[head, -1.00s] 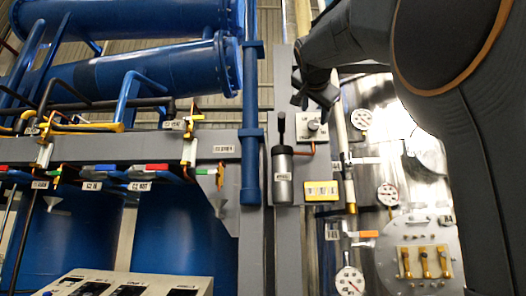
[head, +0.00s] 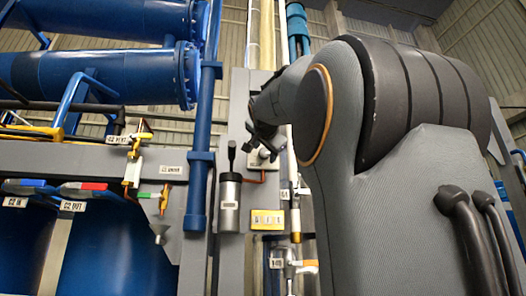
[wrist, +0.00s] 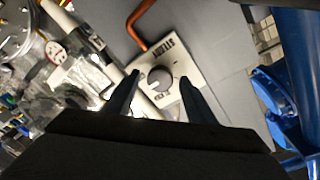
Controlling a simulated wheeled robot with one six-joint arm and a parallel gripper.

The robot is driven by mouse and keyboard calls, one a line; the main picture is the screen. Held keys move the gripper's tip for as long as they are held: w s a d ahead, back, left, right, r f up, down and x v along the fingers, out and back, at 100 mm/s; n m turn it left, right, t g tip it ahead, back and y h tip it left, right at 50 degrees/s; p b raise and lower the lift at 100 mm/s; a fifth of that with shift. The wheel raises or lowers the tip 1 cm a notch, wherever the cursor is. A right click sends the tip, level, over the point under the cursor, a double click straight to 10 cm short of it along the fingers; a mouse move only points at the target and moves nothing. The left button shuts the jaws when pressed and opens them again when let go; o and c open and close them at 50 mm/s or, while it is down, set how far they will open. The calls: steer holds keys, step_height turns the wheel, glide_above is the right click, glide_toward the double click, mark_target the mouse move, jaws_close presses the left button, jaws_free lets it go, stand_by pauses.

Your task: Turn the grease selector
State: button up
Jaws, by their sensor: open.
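A copper pipe runs to the plate. In the wrist view the two dark fingers of my gripper (wrist: 159,90) are apart, one on each side of the knob, with gaps to it; I cannot tell how near they are in depth. In the head view my gripper (head: 262,137) is in front of the same plate (head: 257,161) and partly hides the knob.
A silver cylinder with a black lever (head: 229,204) stands just left of the plate. A yellow label block (head: 267,220) is below. A blue vertical pipe (head: 199,150) is further left. Gauges and clear glassware (wrist: 60,60) fill the wrist view's left side.

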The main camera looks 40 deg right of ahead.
steer(key=c, duration=1)
steer(key=shift+c, duration=0.2)
